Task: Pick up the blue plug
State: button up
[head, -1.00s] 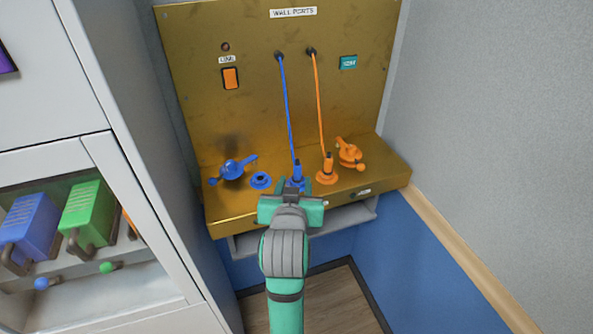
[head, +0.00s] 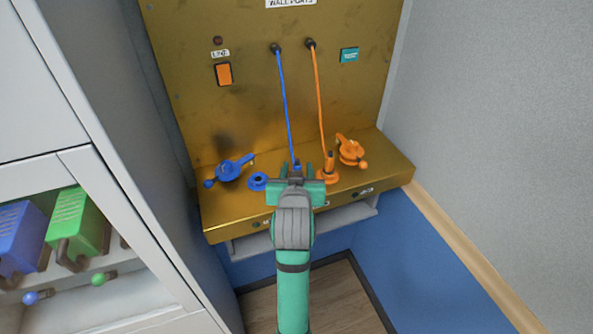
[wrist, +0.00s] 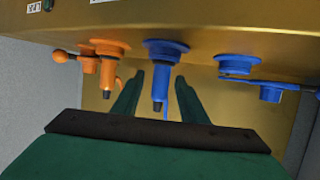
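The blue plug (head: 297,165) stands in its blue socket on the gold ledge, joined to a blue cable from the wall panel. My gripper covers most of it in the head view. In the wrist view, which looks inverted, the blue plug (wrist: 160,87) hangs from its round blue socket (wrist: 166,48). My gripper (head: 297,178) is at the plug. Its two green fingers (wrist: 158,97) are apart, one on each side of the plug in the picture, with gaps between. I cannot tell how deep the plug sits between them.
The orange plug (head: 329,165) stands close on the right, with an orange lever (head: 351,150) beyond. An empty blue socket (head: 258,181) and blue lever (head: 232,169) are on the left. A white cabinet (head: 110,130) stands left, a grey wall (head: 490,110) right.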

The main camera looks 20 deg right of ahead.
grip_shut()
jog(key=shift+r, duration=0.15)
